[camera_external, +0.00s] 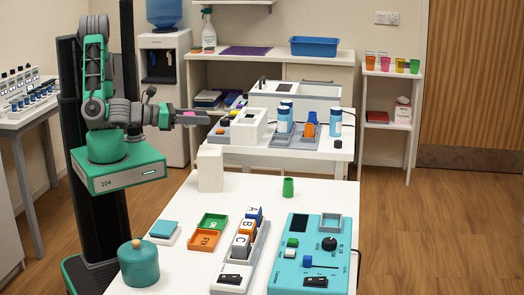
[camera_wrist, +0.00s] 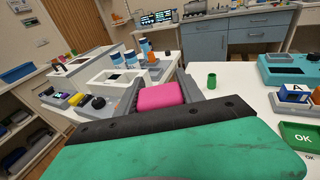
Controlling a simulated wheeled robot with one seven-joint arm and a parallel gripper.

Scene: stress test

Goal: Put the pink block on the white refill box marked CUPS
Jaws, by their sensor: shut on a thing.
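My gripper (camera_external: 203,118) is shut on the pink block (camera_wrist: 160,96), which sits between the two fingers in the wrist view. In the external view my arm reaches to the right from its column, with the gripper held up in front of the far work table. A sliver of the pink block shows at the fingers there (camera_external: 190,113). A small white box (camera_external: 403,110) stands on the middle level of the shelf unit at the right. Its marking is too small to read, so I cannot tell whether it says CUPS.
Several coloured cups stand on top of the shelf unit (camera_external: 392,72). A tall white block (camera_external: 210,168) stands at the near table's back left corner. A green cup (camera_external: 288,187), trays and a teal panel (camera_external: 310,255) occupy the near table. Open floor lies at the right.

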